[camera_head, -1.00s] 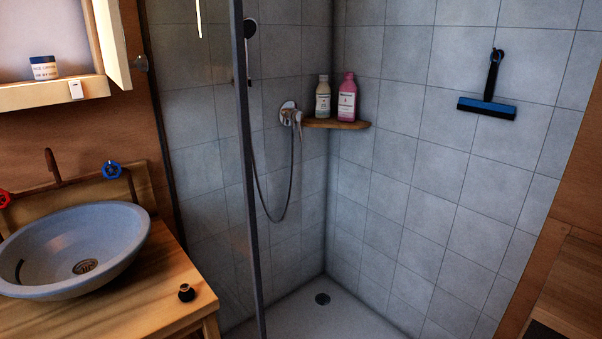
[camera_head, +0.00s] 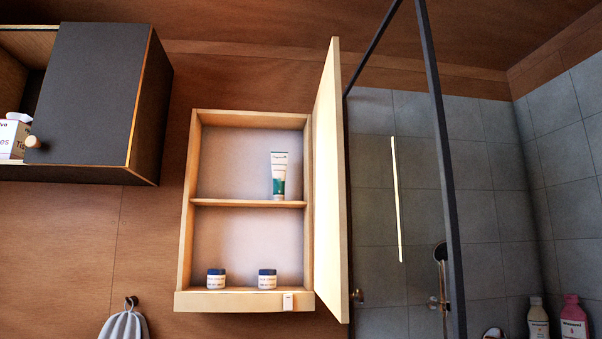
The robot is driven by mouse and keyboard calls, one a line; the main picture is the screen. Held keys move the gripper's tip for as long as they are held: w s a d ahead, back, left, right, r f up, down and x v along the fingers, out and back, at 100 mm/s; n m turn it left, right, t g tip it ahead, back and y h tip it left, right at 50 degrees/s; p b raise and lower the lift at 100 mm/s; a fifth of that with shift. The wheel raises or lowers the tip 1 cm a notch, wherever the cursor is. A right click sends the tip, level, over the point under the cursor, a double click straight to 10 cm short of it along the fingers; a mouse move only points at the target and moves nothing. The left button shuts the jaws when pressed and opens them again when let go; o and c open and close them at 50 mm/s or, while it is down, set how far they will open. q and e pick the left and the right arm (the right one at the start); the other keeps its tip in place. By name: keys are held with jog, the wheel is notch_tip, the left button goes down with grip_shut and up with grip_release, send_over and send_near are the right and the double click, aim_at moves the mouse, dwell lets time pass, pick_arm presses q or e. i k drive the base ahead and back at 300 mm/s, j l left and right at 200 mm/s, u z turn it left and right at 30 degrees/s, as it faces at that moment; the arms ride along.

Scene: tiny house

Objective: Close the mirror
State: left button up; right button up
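The mirror door (camera_head: 329,190) belongs to a wooden wall cabinet (camera_head: 183,243) in the middle of the view. The door stands wide open, swung out on the cabinet's right side and seen almost edge-on. A small round knob (camera_head: 358,296) shows near its lower right edge. The mirror face itself is hardly visible from here. Inside the cabinet a tube (camera_head: 279,174) stands on the middle shelf, and two small jars (camera_head: 217,279) (camera_head: 267,279) stand at the bottom. Neither of my grippers is in view.
A dark wall cupboard (camera_head: 95,90) hangs at upper left with a tissue box (camera_head: 12,138) in its open part. A towel (camera_head: 124,325) hangs below on a hook. The shower's dark frame (camera_head: 440,150) stands just right of the door.

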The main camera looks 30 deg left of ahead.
aim_at(330, 247)
jog(key=u, duration=1.3)
jog(key=l+u, duration=0.3)
jog(key=l, duration=0.35)
jog(key=k+l, duration=0.1)
jog(key=l, duration=0.6)
jog(key=k+l, duration=0.1)
jog(key=l, duration=0.6)
jog(key=j, duration=0.55)
jog(key=k+u, duration=0.05)
jog(key=k, duration=0.05)
